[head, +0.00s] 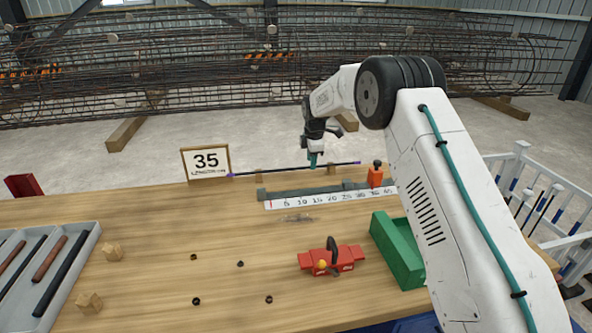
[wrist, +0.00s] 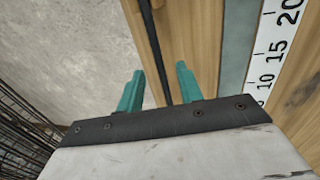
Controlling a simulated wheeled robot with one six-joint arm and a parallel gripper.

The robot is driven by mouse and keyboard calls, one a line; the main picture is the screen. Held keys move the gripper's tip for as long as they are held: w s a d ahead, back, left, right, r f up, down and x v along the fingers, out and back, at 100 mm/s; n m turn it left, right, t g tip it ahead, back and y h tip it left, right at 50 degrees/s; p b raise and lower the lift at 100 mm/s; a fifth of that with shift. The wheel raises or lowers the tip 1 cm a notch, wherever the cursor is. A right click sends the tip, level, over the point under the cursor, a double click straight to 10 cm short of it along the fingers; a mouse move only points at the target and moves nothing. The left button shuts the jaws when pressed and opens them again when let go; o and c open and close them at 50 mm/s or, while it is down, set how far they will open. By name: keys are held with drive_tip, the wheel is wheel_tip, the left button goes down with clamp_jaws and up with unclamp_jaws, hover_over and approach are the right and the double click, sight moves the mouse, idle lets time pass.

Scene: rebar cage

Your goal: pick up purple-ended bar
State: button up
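The purple-ended bar (head: 280,170) is a thin dark rod lying along the back edge of the wooden table, with purple at both ends. It appears to rest on small wooden blocks. My gripper (head: 313,162) is over the bar, right of its middle, pointing down. In the wrist view the bar (wrist: 152,40) runs between the two teal fingers of my gripper (wrist: 160,70). The fingers are apart, with a gap on each side of the bar. I cannot tell how far the fingertips are above or around it.
In front of the bar are a grey rail, a white number scale (head: 330,197) and an orange stop (head: 375,177). A "35" sign (head: 206,161) stands near the left end. A green tray (head: 398,250), red vise (head: 331,261) and grey rod tray (head: 84,250) are nearer.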

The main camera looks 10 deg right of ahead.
drive_tip(key=shift+w+f, duration=0.15)
drive_tip(key=shift+f, duration=0.55)
clamp_jaws()
drive_tip(key=shift+r, duration=0.1)
